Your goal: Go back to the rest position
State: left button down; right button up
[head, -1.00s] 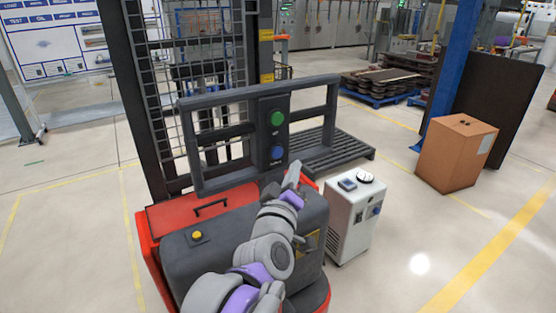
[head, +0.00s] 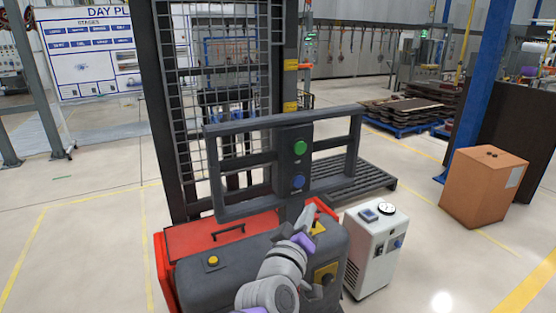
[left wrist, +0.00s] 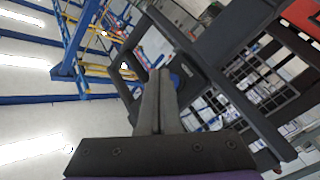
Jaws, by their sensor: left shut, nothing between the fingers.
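My left gripper (head: 304,220) is in the lower middle of the head view, in front of the forklift (head: 262,258) and below its control panel. It is shut and empty. In the left wrist view its closed fingers (left wrist: 158,100) point up toward the dark frame and the blue button. The panel (head: 295,160) carries a green button (head: 300,147) and a blue button (head: 298,182). In the head view the gripper is below the blue button and looks apart from it. My right gripper is not in view.
A white machine (head: 374,250) with a gauge on top stands just right of the forklift. A cardboard box (head: 482,188) stands further right by a blue post. A dark slatted pallet (head: 350,182) lies behind the panel. Open floor lies left and at the lower right.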

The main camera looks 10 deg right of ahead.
pick_arm(q)
jog(key=s+a+f+m+g+y, duration=0.1)
jog(key=s+a+f+g+y, duration=0.3)
jog(key=s+a+f, duration=0.8)
jog(key=s+a+f+m+g+y+p, duration=0.1)
jog(key=s+a+f+g+y, duration=0.3)
jog(key=s+a+f, duration=0.8)
jog(key=a+f+m+g, duration=0.1)
jog(key=a+f+g, duration=0.1)
jog(key=a+f, duration=0.2)
jog(key=shift+a+f+g, duration=0.3)
jog(key=shift+a+f, duration=0.1)
jog(key=shift+a, duration=0.6)
jog(key=shift+s, duration=0.1)
